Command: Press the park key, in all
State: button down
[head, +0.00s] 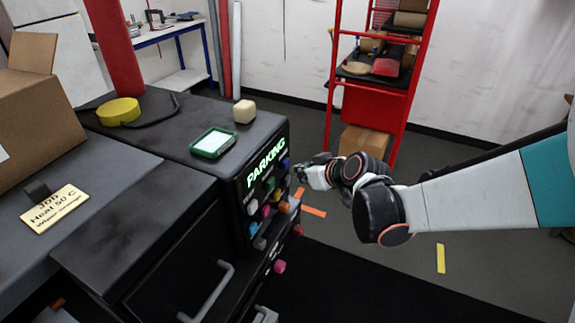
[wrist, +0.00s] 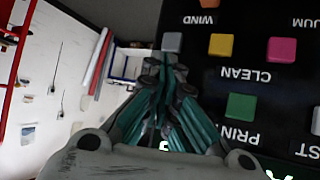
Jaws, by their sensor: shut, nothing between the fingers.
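The black machine (head: 190,140) stands at the left with a panel of coloured keys on its right-hand face. Lit letters reading PARKING (head: 266,164) show at the top of that panel. My gripper (head: 300,172) is shut and empty, close to the panel's upper right edge. In the wrist view my gripper (wrist: 165,62) points at the panel's edge, just below a grey key (wrist: 171,42). Contact cannot be told. A yellow key (wrist: 221,45), a pink key (wrist: 281,50) and a green key (wrist: 240,107) sit beside it. No label reading PARK is legible; my fingers hide part of the panel.
A green-rimmed device (head: 213,143), a beige block (head: 244,111) and a yellow roll (head: 118,111) lie on the machine top. A red shelf rack (head: 398,90) stands behind. A drawer handle (head: 207,292) juts out below.

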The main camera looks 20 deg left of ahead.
jog(key=shift+s+d, duration=0.2)
jog(key=shift+d, duration=2.15)
